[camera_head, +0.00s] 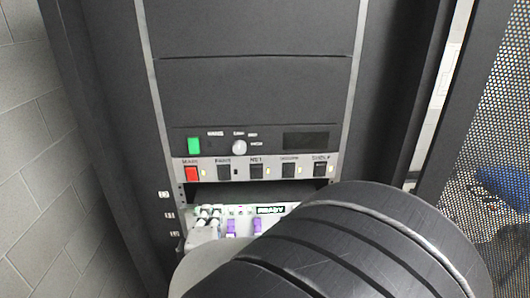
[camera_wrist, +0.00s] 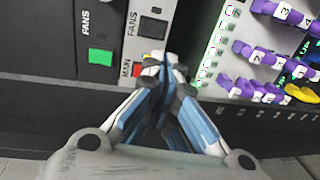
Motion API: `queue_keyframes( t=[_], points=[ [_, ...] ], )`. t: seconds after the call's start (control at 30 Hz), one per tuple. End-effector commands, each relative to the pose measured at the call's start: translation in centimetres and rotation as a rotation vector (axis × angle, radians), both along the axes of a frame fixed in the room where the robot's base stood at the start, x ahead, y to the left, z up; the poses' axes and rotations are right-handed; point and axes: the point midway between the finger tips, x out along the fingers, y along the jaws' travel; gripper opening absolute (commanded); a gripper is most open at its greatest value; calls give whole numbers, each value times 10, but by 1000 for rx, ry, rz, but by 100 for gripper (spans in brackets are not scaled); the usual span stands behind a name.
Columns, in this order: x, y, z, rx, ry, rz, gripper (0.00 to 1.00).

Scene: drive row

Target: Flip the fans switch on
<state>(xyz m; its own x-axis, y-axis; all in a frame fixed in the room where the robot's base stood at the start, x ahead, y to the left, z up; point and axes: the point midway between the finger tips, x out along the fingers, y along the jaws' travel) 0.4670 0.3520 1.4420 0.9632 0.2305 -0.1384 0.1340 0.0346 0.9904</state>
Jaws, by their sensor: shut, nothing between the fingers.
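The black FANS switch (camera_head: 224,172) is on the light switch strip, right of the red MAINS switch (camera_head: 192,174). In the wrist view the black FANS switch (camera_wrist: 152,28) shows beside its label, with part of the red switch (camera_wrist: 137,69) below it. A separate green button (camera_head: 194,145) is on the dark panel above; the wrist view shows this green button (camera_wrist: 100,57) near another FANS label. My gripper (camera_wrist: 165,65) is shut and empty, its tips in front of the strip's end near the red switch, hiding part of it. I cannot tell whether it touches.
More black switches (camera_head: 256,172) continue right along the strip. A white panel (camera_wrist: 225,50) with purple numbered parts (camera_wrist: 262,52) and a yellow part (camera_wrist: 302,93) lies close right of my gripper. A dark gap separates strip and white panel. Rack posts stand on both sides.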

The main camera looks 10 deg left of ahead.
Motion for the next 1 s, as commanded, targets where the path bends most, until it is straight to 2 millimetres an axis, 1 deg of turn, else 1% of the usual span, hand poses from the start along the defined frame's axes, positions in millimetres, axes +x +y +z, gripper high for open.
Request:
queue_keyframes(
  t=[0.17,0.27,0.37,0.5,0.7,0.83,1.0],
  points=[
    [5,1,0,2,0,-1,0],
    [16,3,-2,2,1,-1,0],
    [34,7,-4,2,0,-2,0],
    [64,14,-8,2,1,-3,0],
    [103,23,-14,3,2,-1,0],
    [121,28,-16,2,1,0,0],
    [133,31,-18,2,1,1,0]
  ],
)
